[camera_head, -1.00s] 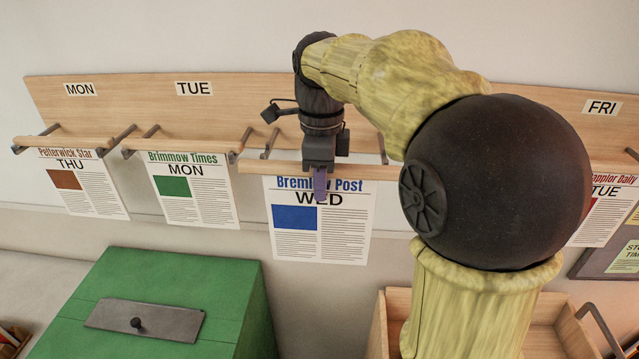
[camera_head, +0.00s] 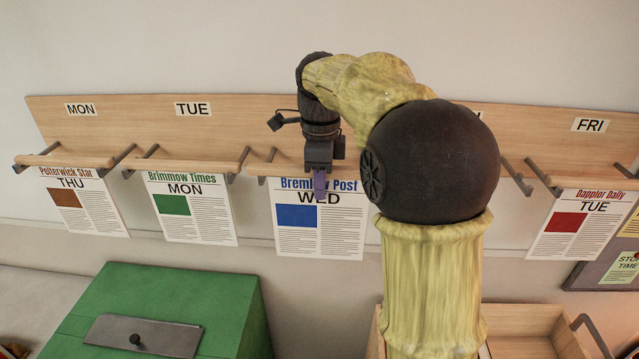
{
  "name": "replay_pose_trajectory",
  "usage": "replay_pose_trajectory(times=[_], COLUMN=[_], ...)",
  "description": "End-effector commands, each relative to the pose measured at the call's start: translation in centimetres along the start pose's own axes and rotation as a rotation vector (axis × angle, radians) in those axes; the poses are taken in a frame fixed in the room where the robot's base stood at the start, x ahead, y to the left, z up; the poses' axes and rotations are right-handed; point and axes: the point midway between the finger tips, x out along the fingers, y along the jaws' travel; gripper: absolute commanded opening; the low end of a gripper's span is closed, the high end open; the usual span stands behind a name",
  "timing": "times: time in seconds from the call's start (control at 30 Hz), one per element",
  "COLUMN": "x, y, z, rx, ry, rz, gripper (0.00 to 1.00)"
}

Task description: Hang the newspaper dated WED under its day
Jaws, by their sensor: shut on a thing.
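The newspaper dated WED (camera_head: 338,232), titled Bremlow Post with a blue picture block, hangs upright in front of the third place on the wall rack (camera_head: 235,112). My gripper (camera_head: 320,186) is at its top edge, pointing down, shut on it, and its purple finger covers part of the title. A bracket (camera_head: 262,165) shows just left of the newspaper's top. My arm hides the day label above and most of the rod there. Whether the newspaper's rod rests on the brackets, I cannot tell.
A THU paper (camera_head: 95,205) hangs under MON (camera_head: 80,109), a MON paper (camera_head: 205,215) under TUE (camera_head: 192,108), and a TUE paper (camera_head: 565,247) under FRI (camera_head: 590,125). A green box (camera_head: 235,300) and a wooden crate (camera_head: 530,318) stand below.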

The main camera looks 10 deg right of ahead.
Motion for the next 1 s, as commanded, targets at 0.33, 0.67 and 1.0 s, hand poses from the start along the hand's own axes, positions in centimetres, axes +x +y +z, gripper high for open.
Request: replay_pose_trajectory(times=[0.33, 0.67, 1.0], x=[-0.1, -0.1, 2.0], y=[-2.3, -4.4, -4.6], z=[-0.1, -0.1, -0.1], rx=[0.002, 0.001, 0.001], ry=[0.000, 0.000, 0.000], rz=[0.000, 0.000, 0.000], gripper=[0.00, 0.00, 0.00])
